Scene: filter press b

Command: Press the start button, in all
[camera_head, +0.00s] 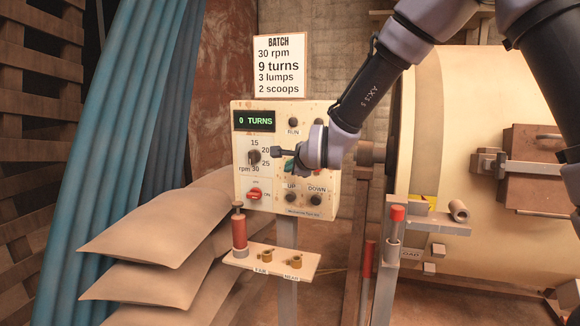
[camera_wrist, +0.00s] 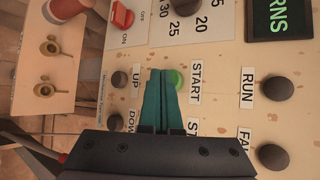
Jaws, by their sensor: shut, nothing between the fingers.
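The control panel (camera_head: 236,150) is a cream box on a post, with a green display (camera_head: 254,121) reading "0 TURNS". My gripper (camera_head: 289,165) is in front of its middle and hides the start button in the head view. In the wrist view my gripper (camera_wrist: 164,75) has its teal fingers shut and empty. Their tips lie over part of the green start button (camera_wrist: 179,79), beside the "START" label. I cannot tell whether they touch it. The "ST..." label below is partly hidden by my gripper.
A dark RUN knob (camera_head: 293,122), a speed dial (camera_head: 253,157), a red OFF/ON switch (camera_head: 254,194) and UP and DOWN knobs surround the gripper. A batch sign (camera_head: 279,65) reads 9 turns. Sacks (camera_head: 150,225) lie left; a big drum (camera_head: 465,120) stands right.

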